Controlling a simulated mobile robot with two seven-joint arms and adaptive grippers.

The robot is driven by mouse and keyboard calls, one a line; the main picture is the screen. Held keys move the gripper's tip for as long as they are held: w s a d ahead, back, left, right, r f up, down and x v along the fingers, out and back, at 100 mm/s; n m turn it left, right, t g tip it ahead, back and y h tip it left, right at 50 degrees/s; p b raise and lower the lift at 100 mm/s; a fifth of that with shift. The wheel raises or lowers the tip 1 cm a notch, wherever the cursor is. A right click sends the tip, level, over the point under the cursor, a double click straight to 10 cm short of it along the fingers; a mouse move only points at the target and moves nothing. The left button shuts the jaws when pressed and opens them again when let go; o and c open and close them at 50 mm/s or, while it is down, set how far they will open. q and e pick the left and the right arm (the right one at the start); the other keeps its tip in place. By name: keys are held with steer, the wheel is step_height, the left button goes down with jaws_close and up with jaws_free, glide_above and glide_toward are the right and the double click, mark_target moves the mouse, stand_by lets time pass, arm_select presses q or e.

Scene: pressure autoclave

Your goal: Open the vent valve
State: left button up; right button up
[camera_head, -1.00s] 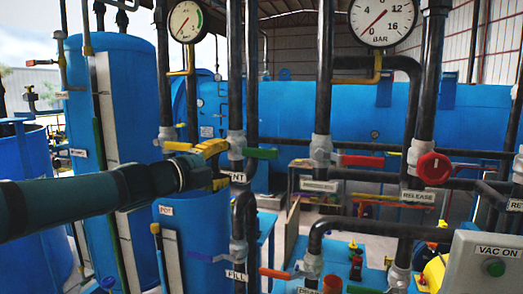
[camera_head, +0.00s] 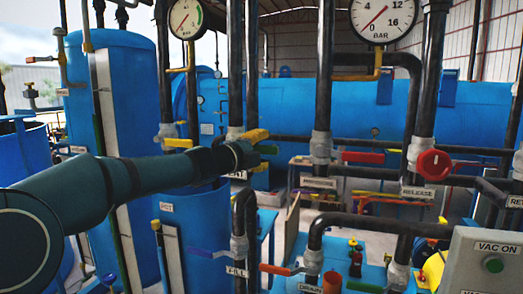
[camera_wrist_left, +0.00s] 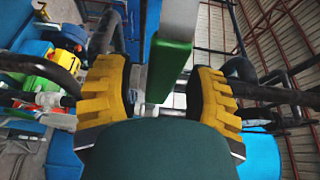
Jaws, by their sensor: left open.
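The vent valve's green lever handle (camera_head: 268,150) sticks out to the right from its pipe in the head view, partly hidden by my left gripper. My left gripper (camera_head: 257,143) is at that handle, with its yellow fingers showing. In the left wrist view the green handle (camera_wrist_left: 168,70) lies between the two yellow fingers of the open left gripper (camera_wrist_left: 168,95), with a gap seen on each side. The label below the valve (camera_head: 237,175) is mostly covered by my arm. My right gripper is not in view.
Vertical black pipes stand close around the handle. A red handle (camera_head: 362,157) and a red round knob (camera_head: 434,164) are to the right. A grey control box (camera_head: 485,265) stands at lower right.

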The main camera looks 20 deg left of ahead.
arm_select(q)
jaws_close()
